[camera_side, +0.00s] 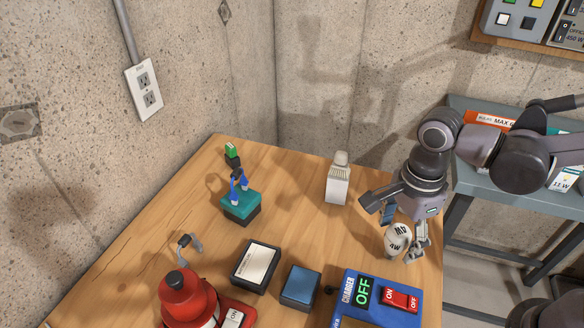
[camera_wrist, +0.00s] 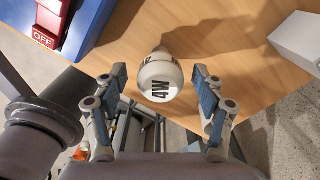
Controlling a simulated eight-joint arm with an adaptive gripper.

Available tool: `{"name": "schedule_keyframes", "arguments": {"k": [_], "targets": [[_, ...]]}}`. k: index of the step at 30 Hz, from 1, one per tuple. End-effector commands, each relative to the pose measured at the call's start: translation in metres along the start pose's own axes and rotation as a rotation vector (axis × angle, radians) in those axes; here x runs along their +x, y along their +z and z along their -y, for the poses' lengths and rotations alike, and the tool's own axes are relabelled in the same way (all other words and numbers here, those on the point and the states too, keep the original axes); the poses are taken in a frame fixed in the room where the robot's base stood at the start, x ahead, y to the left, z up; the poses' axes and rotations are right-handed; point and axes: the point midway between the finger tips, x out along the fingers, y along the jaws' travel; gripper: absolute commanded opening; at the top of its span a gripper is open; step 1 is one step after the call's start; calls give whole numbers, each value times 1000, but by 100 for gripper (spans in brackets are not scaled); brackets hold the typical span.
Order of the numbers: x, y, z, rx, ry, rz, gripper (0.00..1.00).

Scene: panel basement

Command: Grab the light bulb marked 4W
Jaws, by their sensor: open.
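The light bulb marked 4W (camera_side: 397,238) is round and white with dark lettering, at the right edge of the wooden table in the side view. In the wrist view the bulb (camera_wrist: 160,78) sits centred ahead of my gripper, its 4W mark facing the camera. My gripper (camera_side: 393,222) reaches down at the bulb, with one finger to its left and one to its right. In the wrist view the two blue-padded fingers of my gripper (camera_wrist: 162,88) are spread apart, with visible gaps on both sides of the bulb. The bulb's base is mostly hidden.
A blue charger box (camera_side: 350,318) with a red switch stands close in front of the bulb. A white box-like item (camera_side: 338,180) stands behind to the left. The wooden table (camera_side: 290,190) has free room at its middle. A grey shelf (camera_side: 490,188) stands to the right.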

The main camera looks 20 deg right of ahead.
Motion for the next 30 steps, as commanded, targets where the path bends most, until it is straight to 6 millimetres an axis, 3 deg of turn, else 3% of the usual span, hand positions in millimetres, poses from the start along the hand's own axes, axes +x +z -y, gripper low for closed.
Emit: {"name": "schedule_keyframes", "arguments": {"k": [6,17,23,30], "targets": [[20,0,1,0,0,2,70],[25,0,1,0,0,2,70],[25,0,0,0,0,2,12],[25,0,0,0,-1,2,10]]}}
